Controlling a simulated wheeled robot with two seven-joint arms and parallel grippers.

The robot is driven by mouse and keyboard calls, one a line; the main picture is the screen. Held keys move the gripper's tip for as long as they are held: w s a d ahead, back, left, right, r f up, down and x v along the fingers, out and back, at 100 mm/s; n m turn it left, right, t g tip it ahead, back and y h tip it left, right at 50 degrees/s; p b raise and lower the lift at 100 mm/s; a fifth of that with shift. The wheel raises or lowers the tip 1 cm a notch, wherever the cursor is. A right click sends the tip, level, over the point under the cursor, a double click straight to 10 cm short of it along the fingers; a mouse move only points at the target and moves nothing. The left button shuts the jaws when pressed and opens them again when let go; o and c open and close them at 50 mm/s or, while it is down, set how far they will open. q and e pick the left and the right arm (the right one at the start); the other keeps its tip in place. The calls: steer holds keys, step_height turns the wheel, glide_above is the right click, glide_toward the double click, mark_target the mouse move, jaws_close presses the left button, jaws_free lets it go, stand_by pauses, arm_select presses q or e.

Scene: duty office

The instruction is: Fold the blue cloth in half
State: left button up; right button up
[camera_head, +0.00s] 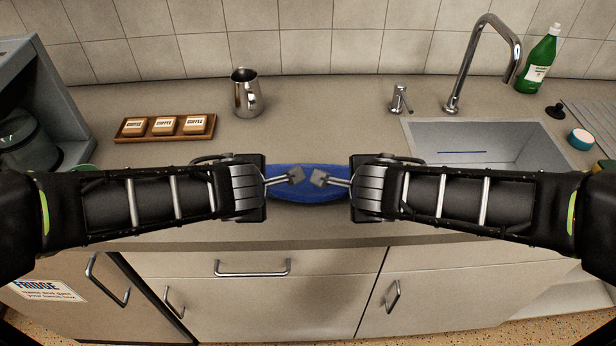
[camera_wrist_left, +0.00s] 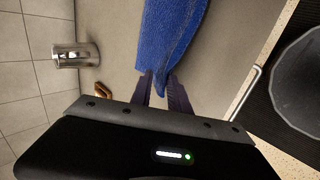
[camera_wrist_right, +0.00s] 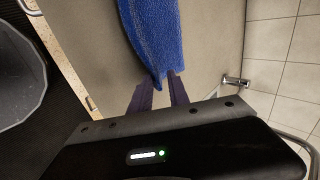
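The blue cloth (camera_head: 308,195) is bunched into a leaf shape near the counter's front edge, between my two grippers. Its ends taper to points at the grippers. My left gripper (camera_head: 295,175) comes in from the left, its fingertips at the cloth. In the left wrist view the cloth (camera_wrist_left: 174,40) narrows to a tip between the fingers, which look closed on it. My right gripper (camera_head: 319,178) mirrors this from the right, its fingertips close to the left ones. In the right wrist view the cloth (camera_wrist_right: 152,35) also ends between the fingers. The exact pinch points are partly hidden.
A metal pitcher (camera_head: 246,92) and a wooden tray (camera_head: 125,131) with coffee boxes stand behind on the left. A sink (camera_head: 420,128) with a faucet (camera_head: 487,60) is at the right, with a green bottle (camera_head: 538,62) behind it. The counter (camera_head: 320,115) behind the cloth is clear.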

arm_select(q)
steer(key=o, duration=0.4)
steer(key=shift+c, duration=0.2)
arm_select(e)
steer(key=o, duration=0.4)
steer(key=shift+c, duration=0.2)
arm_select(q)
steer(key=shift+s+r, duration=0.1)
steer(key=shift+r, duration=0.3)
arm_select(e)
steer(key=shift+s+r, duration=0.1)
steer(key=shift+r, duration=0.25)
arm_select(q)
steer(key=v, duration=1)
steer(key=shift+w+r, duration=0.25)
steer(key=shift+r, duration=0.05)
arm_select(e)
steer(key=v, duration=1)
steer(key=shift+w+r, duration=0.25)
steer(key=shift+r, duration=0.05)
